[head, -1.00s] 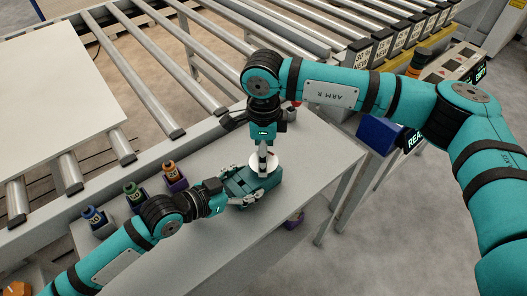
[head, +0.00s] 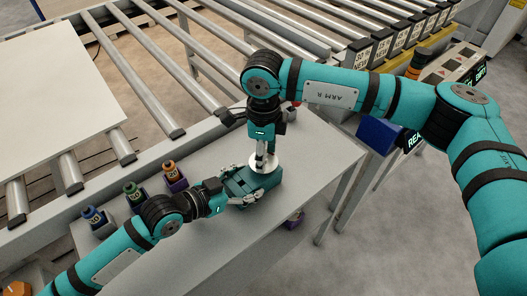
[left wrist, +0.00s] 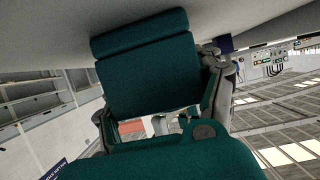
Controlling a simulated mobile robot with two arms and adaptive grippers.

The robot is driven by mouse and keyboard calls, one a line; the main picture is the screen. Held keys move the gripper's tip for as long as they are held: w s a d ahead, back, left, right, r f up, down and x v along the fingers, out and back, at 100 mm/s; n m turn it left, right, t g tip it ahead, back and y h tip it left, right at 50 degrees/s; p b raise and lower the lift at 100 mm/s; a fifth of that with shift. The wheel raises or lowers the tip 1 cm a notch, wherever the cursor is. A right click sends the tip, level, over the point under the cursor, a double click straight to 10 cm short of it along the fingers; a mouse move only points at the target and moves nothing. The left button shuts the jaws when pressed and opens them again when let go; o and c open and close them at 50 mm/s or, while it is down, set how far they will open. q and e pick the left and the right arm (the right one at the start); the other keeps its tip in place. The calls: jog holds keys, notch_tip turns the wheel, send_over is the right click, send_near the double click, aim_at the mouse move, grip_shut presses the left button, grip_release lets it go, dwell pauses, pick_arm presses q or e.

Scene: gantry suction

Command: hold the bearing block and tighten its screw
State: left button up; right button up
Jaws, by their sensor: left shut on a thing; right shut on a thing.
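The teal bearing block (head: 268,180) sits on the grey bench top. It also fills the middle of the left wrist view (left wrist: 150,75). My left gripper (head: 240,190) comes in from the left and is shut on the block, with its fingers on either side of it in the left wrist view. My right gripper (head: 262,148) points straight down above the block and is shut on a slim upright tool. A white disc (head: 254,163) is around the tool's lower part, just above the block. The screw and the tool's tip are hidden.
Blue (head: 93,216), green (head: 133,192) and orange (head: 170,172) capped items stand in holders along the bench's back left. The roller conveyor (head: 160,90) runs behind the bench.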

jog(key=o, duration=1.2)
jog(key=shift+c, duration=0.2)
notch_tip(320, 180, up, 12)
pick_arm(q)
jog(key=o, duration=1.9)
jog(key=shift+c, duration=0.2)
jog(key=shift+a, duration=0.1)
